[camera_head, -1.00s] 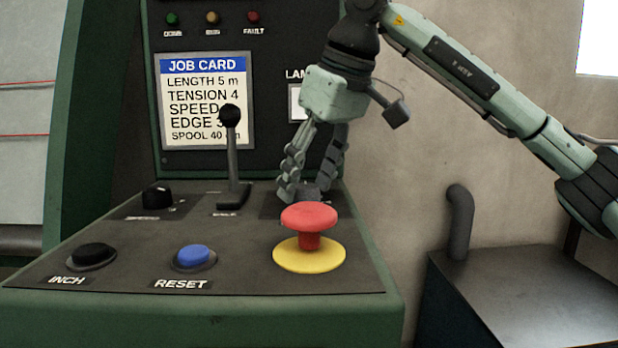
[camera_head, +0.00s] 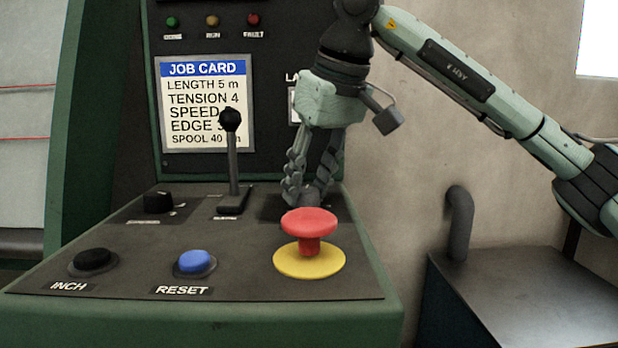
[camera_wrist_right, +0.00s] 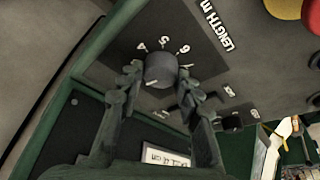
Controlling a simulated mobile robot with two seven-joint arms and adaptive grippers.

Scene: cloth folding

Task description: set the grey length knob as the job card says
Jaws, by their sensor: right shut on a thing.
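The grey length knob (camera_wrist_right: 160,68) sits on a dark plate lettered LENGTH m in the right wrist view, with the numbers 4, 5 and 6 around it. My right gripper (camera_wrist_right: 161,82) has its two fingers on opposite sides of the knob, shut on it. A small pale mark shows near the knob's lower edge, but I cannot tell which number the knob is set to. In the head view my right gripper (camera_head: 308,188) points down behind the red button and mostly hides the knob. The job card (camera_head: 205,69) reads LENGTH 5 m. My left gripper is not in view.
A red mushroom button (camera_head: 309,222) on a yellow base stands close in front of my right gripper. A black-topped lever (camera_head: 231,165), a black knob (camera_head: 158,201), a blue RESET button (camera_head: 194,262) and a black INCH button (camera_head: 92,259) share the panel.

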